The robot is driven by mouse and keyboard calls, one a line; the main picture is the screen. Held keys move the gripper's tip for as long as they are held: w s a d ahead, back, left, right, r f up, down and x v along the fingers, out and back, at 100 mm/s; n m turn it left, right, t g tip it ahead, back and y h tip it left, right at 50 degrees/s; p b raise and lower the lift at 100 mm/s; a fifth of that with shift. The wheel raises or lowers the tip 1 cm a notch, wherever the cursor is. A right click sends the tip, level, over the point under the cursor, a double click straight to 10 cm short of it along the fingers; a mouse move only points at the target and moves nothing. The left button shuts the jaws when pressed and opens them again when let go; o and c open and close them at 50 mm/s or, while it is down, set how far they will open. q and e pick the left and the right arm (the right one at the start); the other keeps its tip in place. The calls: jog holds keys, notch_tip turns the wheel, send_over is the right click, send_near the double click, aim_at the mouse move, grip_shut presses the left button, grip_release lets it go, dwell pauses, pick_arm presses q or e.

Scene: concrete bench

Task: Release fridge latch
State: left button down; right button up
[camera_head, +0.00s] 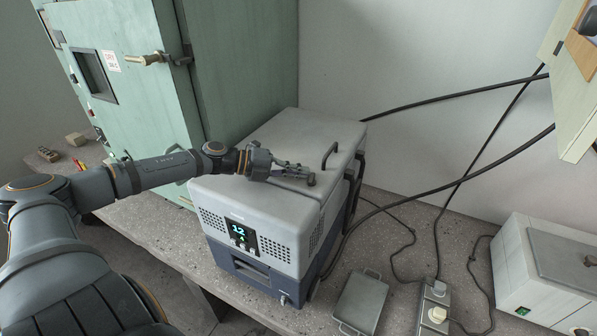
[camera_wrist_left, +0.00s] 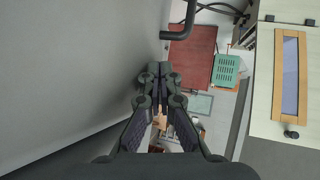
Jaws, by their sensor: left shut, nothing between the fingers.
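The fridge (camera_head: 262,217) is a grey and blue chest with a lit display on its front, standing on the bench. Its grey lid (camera_head: 290,128) looks closed. A dark bar handle (camera_head: 330,156) rises from the lid; a dark bar also shows in the left wrist view (camera_wrist_left: 178,33). I cannot tell which part is the latch. My left gripper (camera_head: 308,177) is over the lid, near the handle but apart from it, shut and empty. Its closed fingers show in the left wrist view (camera_wrist_left: 160,75), beside a broad grey surface (camera_wrist_left: 75,75). My right gripper is not in view.
A tall green cabinet (camera_head: 235,65) stands behind and left of the fridge. Black cables (camera_head: 455,95) run along the wall to the right. A flat grey tin (camera_head: 361,302), a socket block (camera_head: 433,310) and a pale box (camera_head: 540,270) occupy the bench at right.

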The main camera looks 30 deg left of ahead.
pick_arm(q)
jog(key=shift+s+d, duration=0.25)
jog(key=shift+d, duration=0.25)
jog(key=shift+f, duration=0.1)
jog(key=shift+s+d, duration=0.1)
jog(key=shift+f, duration=0.1)
